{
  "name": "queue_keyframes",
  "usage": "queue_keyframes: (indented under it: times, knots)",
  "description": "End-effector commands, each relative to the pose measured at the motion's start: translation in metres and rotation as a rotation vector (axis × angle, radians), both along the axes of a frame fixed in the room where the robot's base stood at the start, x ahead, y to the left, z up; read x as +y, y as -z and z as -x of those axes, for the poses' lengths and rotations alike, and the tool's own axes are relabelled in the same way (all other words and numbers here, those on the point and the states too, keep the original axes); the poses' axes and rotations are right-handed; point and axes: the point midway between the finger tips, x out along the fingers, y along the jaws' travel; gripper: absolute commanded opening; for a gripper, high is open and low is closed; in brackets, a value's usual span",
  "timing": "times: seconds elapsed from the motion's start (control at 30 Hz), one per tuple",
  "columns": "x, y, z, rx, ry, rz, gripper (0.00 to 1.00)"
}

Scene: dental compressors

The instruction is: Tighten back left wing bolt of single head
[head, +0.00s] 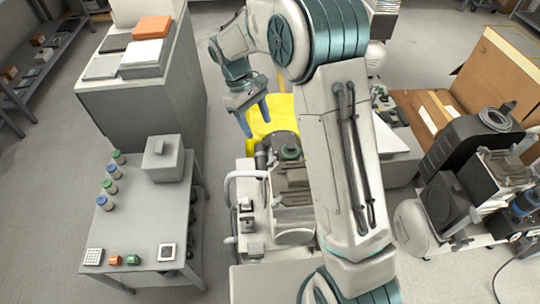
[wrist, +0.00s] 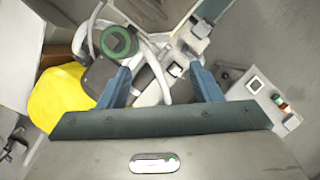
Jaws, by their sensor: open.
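The compressor unit (head: 292,190) stands in the middle of the head view, partly hidden behind my arm. A dark head with a green-ringed round part (head: 289,153) sits at its back; the green ring (wrist: 119,41) also shows at the upper left of the wrist view. My gripper (head: 258,128) is open and empty, above and behind the compressor, pointing down. In the wrist view its two blue fingers (wrist: 160,68) are apart, with pale hoses and part of the compressor beyond them. I cannot make out the back left wing bolt in either view.
A yellow object (head: 268,112) lies behind the compressor, close to my gripper. A grey table (head: 150,215) at left holds jars, a box and small parts. A tall grey cabinet (head: 150,105) stands behind it. Black equipment (head: 470,140) and cardboard boxes fill the right.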

Motion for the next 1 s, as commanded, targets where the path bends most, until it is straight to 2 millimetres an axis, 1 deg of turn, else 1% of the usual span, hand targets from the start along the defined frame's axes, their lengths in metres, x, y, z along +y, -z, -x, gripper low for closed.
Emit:
queue_keyframes:
  times: [0.3,0.4,0.53,0.73,1.0]
  knots:
    - [-0.019,0.060,0.019,0.004,0.003,0.003,0.58]
    - [-0.024,0.079,0.024,0.003,0.003,0.001,0.58]
    - [-0.030,0.098,0.030,0.002,0.002,0.000,0.58]
    - [-0.034,0.114,0.034,-0.001,0.002,0.001,0.58]
    - [-0.035,0.116,0.035,-0.001,0.002,0.000,0.58]
